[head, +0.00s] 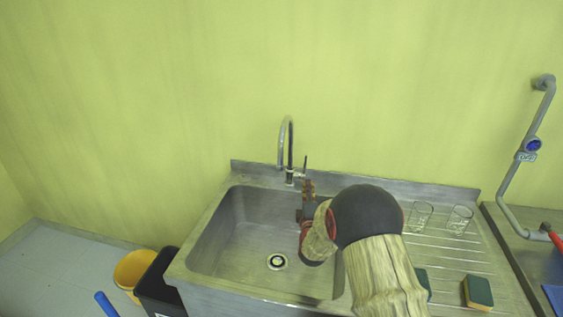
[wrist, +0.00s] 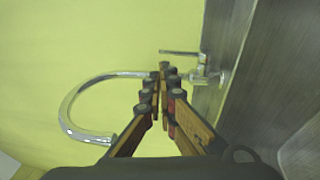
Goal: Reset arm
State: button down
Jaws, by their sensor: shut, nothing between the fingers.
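My arm reaches over the metal sink (head: 215,240) in the head view. My gripper (head: 306,182) is at the far side of the basin, just right of the tap (head: 287,150), and points toward the back wall. In the wrist view, the fingers of my gripper (wrist: 165,72) come together at their tips with nothing between them. The curved tap (wrist: 75,100) appears behind and left of the fingers there, with its lever and base near the fingertips. I cannot tell whether the fingers touch the tap. My arm hides the right part of the basin.
Two glass beakers, one left (head: 420,215) and one right (head: 459,219), stand on the ribbed drainboard (head: 450,255). A green and yellow sponge (head: 477,292) lies nearer. A yellow bucket (head: 132,270) and a black bin (head: 160,285) stand left of the sink. A grey pipe (head: 512,180) is on the right.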

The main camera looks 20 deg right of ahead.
jog(key=s+a+f+m+g+y, duration=0.1)
jog(key=s+f+m+g+y, duration=0.15)
jog(key=f, duration=0.55)
jog(key=s+a+f+m+g+y, duration=0.1)
jog(key=a+f+m+g, duration=0.1)
jog(key=f+m+g, duration=0.35)
jog(key=s+a+f+m+g+y, duration=0.25)
jog(key=s+a, duration=0.25)
jog(key=s, duration=0.4)
jog(key=s+a+r+m+g, duration=0.15)
jog(key=s+a+r, duration=0.25)
jog(key=s+r, duration=0.45)
jog(key=s+a+r+m+g+y, duration=0.15)
jog(key=s+a+r, duration=0.3)
jog(key=s, duration=0.75)
jog(key=s+a+r+m+g, duration=0.1)
jog(key=s+a+r+g, duration=0.15)
jog(key=s+r, duration=0.6)
jog(key=s+r+t, duration=0.1)
jog(key=a+r+t, duration=0.1)
jog(key=s+a+r+t, duration=0.1)
jog(key=r, duration=0.1)
jog(key=shift+s+r+n, duration=0.1)
jog(key=shift+s+n, duration=0.2)
jog(key=shift+n, duration=0.05)
